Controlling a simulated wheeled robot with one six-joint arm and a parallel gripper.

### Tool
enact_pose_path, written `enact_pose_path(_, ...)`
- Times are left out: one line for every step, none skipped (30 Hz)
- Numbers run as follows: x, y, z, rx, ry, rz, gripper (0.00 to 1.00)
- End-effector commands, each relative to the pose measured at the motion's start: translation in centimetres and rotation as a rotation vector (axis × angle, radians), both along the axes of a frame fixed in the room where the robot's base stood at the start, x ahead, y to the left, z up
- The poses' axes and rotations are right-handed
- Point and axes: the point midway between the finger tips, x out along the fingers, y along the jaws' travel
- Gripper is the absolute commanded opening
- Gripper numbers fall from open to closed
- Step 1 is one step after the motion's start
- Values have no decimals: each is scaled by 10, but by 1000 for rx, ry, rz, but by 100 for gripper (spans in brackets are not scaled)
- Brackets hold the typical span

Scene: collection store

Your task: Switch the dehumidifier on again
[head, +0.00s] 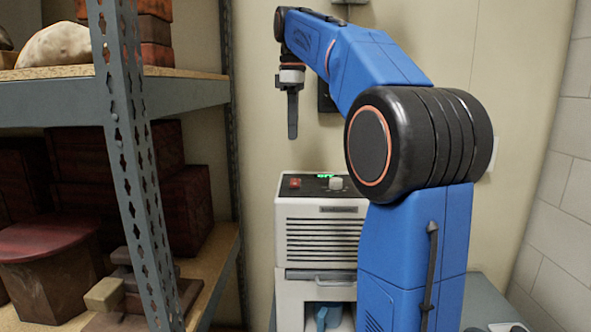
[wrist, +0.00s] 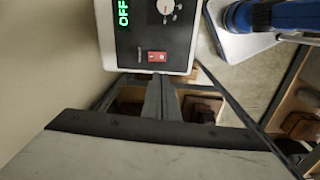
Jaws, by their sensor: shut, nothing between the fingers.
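The dehumidifier (head: 322,209) is a white box with a louvred front, standing against the wall behind my arm. Its dark top panel carries a red rocker switch (head: 295,183), a pale round knob (head: 336,184) and a small green display (head: 325,175). In the wrist view the display (wrist: 123,13) reads OFF; the red switch (wrist: 157,57) lies near the panel edge, with the knob (wrist: 166,7) beyond it. My gripper (head: 292,136) points down, shut and empty, above the switch side of the panel and clear of it. Its fingertips (wrist: 161,78) also show in the wrist view.
A metal shelf rack (head: 137,160) with boxes and other objects stands close on the left. A dark fixture (head: 326,96) is on the wall behind my gripper. An open bay under the dehumidifier's louvres holds a blue item (head: 326,316). A block wall bounds the right.

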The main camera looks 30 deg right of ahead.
Motion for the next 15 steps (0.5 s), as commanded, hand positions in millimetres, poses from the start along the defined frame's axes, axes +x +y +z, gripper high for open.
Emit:
enact_pose_path(7,-6,4,1,8,18,0)
enact_pose_path(9,-8,6,3,13,29,0)
enact_pose_path(12,-12,9,4,18,43,0)
enact_pose_path(14,-14,10,4,22,52,0)
enact_pose_path(16,-15,12,5,26,60,0)
enact_pose_path(18,-18,13,5,30,70,0)
enact_pose_path(19,-19,14,7,32,75,0)
enact_pose_path(19,-20,15,6,33,80,0)
enact_pose_path(20,-21,16,7,35,86,0)
enact_pose_path(20,-21,17,8,37,89,0)
enact_pose_path(21,-21,17,8,38,91,0)
enact_pose_path(21,-22,17,8,39,93,0)
enact_pose_path(21,-22,17,8,39,94,0)
enact_pose_path(21,-22,17,8,39,94,0)
enact_pose_path(21,-22,17,8,39,94,0)
